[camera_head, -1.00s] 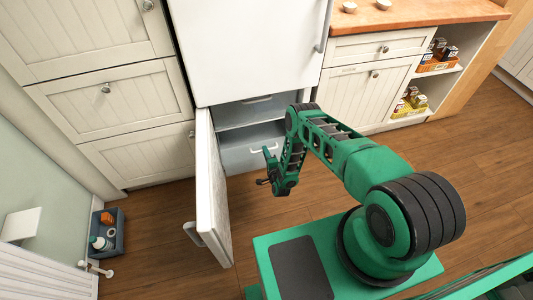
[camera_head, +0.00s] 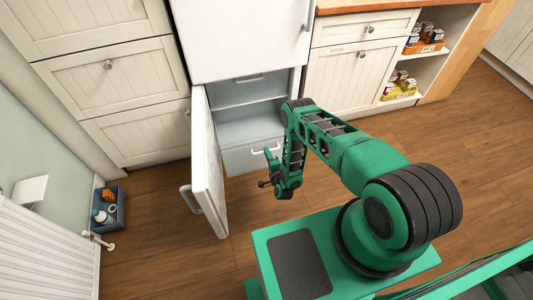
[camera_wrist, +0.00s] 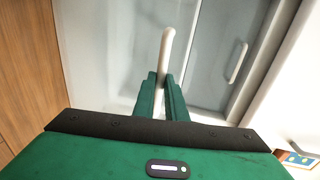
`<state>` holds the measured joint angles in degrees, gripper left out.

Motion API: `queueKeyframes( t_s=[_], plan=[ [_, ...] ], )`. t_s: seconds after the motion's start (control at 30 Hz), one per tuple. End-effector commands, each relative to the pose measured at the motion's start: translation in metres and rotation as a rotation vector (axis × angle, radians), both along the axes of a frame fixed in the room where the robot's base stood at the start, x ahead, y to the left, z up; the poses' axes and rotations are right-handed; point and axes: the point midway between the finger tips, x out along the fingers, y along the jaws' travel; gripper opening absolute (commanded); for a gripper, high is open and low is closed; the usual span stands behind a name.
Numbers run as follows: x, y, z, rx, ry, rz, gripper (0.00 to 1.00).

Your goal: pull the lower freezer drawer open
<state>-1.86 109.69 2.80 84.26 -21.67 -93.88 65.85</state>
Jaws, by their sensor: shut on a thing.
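The lower freezer drawer (camera_head: 240,158) is grey with a white bar handle (camera_head: 258,151). It stands partly out of the freezer, and its open top shows behind its front. My gripper (camera_head: 269,154) is at this handle. In the wrist view, my gripper (camera_wrist: 165,82) has its two green fingers closed around the lower part of the white handle (camera_wrist: 167,45). My fingers and wrist hide part of the handle and drawer front. The upper drawer (camera_head: 240,92) stays inside the freezer; its handle (camera_wrist: 237,62) shows right of my fingers in the wrist view.
The freezer door (camera_head: 208,170) stands open on the left of the drawer, close to its side. White cabinets (camera_head: 130,95) flank the fridge. A grey caddy with bottles (camera_head: 108,222) sits on the floor at left. Wooden floor in front of the drawer is clear.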

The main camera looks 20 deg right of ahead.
Motion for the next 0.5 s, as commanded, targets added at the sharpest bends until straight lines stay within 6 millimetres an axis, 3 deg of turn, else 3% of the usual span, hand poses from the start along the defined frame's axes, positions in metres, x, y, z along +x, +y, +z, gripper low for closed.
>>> queueKeyframes(
  t_s=[0.27, 0.3, 0.37, 0.5],
  plan=[
    [-0.0037, 0.0012, -0.0038, 0.003, 0.012, 0.003, 0.0],
    [-0.0037, 0.0011, -0.0038, 0.003, 0.012, 0.003, 0.14],
    [-0.0036, 0.0009, -0.0036, 0.003, 0.011, 0.003, 0.28],
    [-0.0023, 0.0002, -0.0022, 0.002, 0.007, 0.001, 0.3]
  ],
)
